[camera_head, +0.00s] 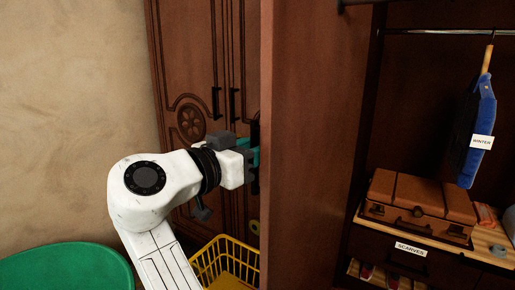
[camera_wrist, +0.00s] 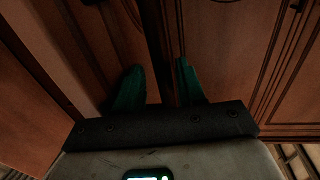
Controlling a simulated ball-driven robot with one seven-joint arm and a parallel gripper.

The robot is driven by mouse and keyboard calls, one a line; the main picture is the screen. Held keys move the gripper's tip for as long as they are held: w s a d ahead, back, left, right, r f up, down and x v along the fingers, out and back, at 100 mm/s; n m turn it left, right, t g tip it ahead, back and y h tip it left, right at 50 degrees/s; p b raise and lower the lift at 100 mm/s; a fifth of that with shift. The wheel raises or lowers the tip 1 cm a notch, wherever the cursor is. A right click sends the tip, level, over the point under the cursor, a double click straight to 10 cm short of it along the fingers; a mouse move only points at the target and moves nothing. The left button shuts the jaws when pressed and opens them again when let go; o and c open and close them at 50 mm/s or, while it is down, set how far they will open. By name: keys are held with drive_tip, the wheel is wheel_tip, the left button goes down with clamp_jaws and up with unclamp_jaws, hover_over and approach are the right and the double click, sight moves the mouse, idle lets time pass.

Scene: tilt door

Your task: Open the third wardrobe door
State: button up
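The wardrobe's open door (camera_head: 310,150) is a tall reddish-brown panel that stands out toward me, with the wardrobe interior to its right. Two carved doors (camera_head: 195,70) with dark upright handles (camera_head: 215,103) are closed to its left. My gripper (camera_head: 254,152) is at the open door's left edge, beside a black part that looks like a handle. Its tips are partly hidden there. In the wrist view, the gripper's two green fingers (camera_wrist: 158,85) are apart, with a dark upright band between them. I see no handle clearly held. Brown door panels (camera_wrist: 225,50) show on both sides.
A yellow wire basket (camera_head: 225,262) is below my arm, and a green round container (camera_head: 65,268) stands at the lower left. Inside the wardrobe are a brown suitcase (camera_head: 420,200), a drawer labelled SCARVES (camera_head: 385,250) and a blue hanging garment (camera_head: 483,125).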

drive_tip(key=v, duration=1)
drive_tip(key=shift+s+a+p, duration=0.15)
drive_tip(key=shift+a+p, duration=0.05)
drive_tip(key=shift+p, duration=0.1)
